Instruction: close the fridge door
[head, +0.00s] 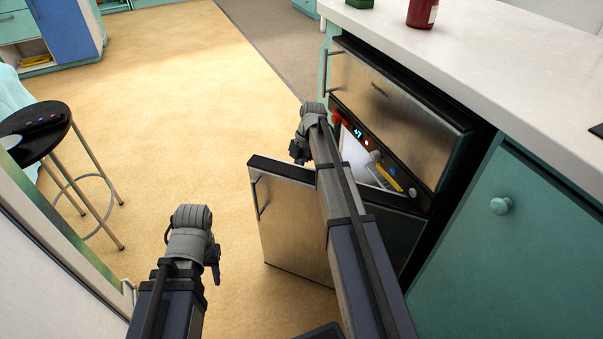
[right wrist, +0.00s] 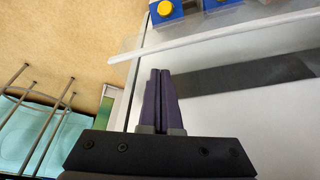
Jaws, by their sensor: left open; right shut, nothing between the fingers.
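The fridge (head: 405,95) is a steel-fronted unit under the counter. Its lower door (head: 285,225) stands open, swung out over the floor, with a bar handle on its outer face. Lit contents show in the opening, partly hidden by my right arm. My right gripper (head: 298,153) is shut and empty, beyond the open door's top edge in the head view. In the right wrist view its fingers (right wrist: 159,100) are together in front of a pale surface; contact cannot be told. My left gripper (head: 214,268) is open and empty, left of the door and apart from it.
A white counter (head: 480,50) runs above the fridge, with a dark red jar (head: 422,12) on it. A teal cabinet (head: 530,250) adjoins on the right. A black stool (head: 38,130) stands at the left. The floor (head: 190,100) between stool and fridge is clear.

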